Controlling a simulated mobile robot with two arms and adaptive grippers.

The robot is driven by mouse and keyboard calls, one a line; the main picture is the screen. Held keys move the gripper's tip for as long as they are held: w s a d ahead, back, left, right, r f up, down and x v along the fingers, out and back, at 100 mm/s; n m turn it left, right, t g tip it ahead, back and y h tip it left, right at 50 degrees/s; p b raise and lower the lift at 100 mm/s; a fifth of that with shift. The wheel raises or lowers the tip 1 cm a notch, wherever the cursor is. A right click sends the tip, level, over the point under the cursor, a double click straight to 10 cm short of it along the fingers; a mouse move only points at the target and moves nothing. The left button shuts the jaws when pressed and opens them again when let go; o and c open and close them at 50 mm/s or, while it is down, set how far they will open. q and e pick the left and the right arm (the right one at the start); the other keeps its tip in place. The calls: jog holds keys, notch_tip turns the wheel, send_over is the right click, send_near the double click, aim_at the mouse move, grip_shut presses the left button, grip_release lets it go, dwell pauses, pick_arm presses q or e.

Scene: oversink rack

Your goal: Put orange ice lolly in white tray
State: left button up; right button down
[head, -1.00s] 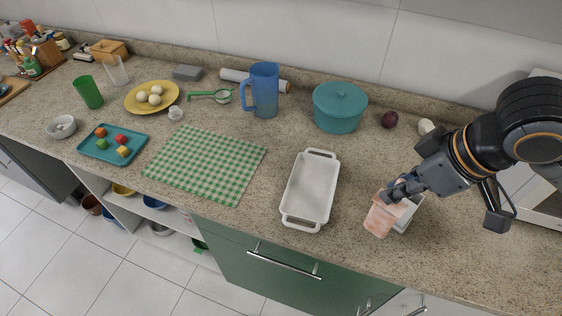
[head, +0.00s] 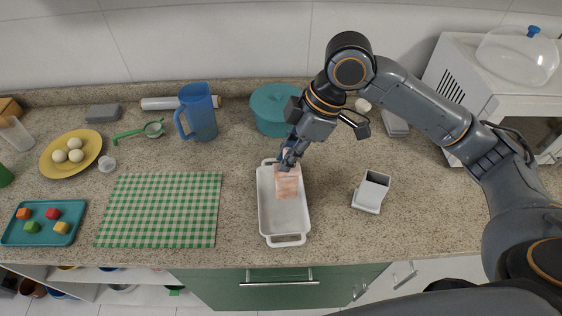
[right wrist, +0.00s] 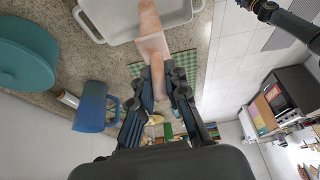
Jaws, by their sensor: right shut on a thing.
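The pale orange ice lolly (head: 288,185) is in my right gripper (head: 288,160), which is shut on its stick. The lolly hangs upright over the far half of the white tray (head: 283,240). I cannot tell whether its lower end touches the tray floor. In the right wrist view the lolly (right wrist: 150,25) extends from between the fingers (right wrist: 158,85) toward the white tray (right wrist: 110,18). The rest of the tray is empty. My left gripper is not in view.
A small white square holder (head: 371,190) stands right of the tray. A teal pot (head: 268,112) is close behind the arm. A blue pitcher (head: 198,112) stands back left, and a green checked cloth (head: 160,210) lies left. Counter right of the holder is clear.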

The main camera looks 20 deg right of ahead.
jog(key=shift+w+a+f, duration=0.1)
jog(key=shift+w+f, duration=0.5)
jog(key=shift+f, duration=0.2)
jog(key=shift+w+f, duration=0.2)
jog(key=shift+f, duration=0.05)
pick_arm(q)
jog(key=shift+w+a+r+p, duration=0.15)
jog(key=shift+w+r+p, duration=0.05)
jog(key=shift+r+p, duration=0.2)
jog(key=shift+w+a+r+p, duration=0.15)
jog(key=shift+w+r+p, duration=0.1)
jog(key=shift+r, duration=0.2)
pick_arm(e)
jog(key=f, duration=0.3)
jog(key=shift+w+f, duration=0.25)
jog(key=shift+f, duration=0.1)
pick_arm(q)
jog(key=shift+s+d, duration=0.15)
pick_arm(e)
jog(key=shift+f, duration=0.15)
jog(key=c, duration=1.3)
grip_release()
jog(key=shift+c, duration=0.2)
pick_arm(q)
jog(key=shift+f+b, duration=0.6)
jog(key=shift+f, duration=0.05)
pick_arm(e)
jog(key=w+v, duration=0.1)
jog(key=v, duration=1.1)
jog(key=shift+s, duration=0.45)
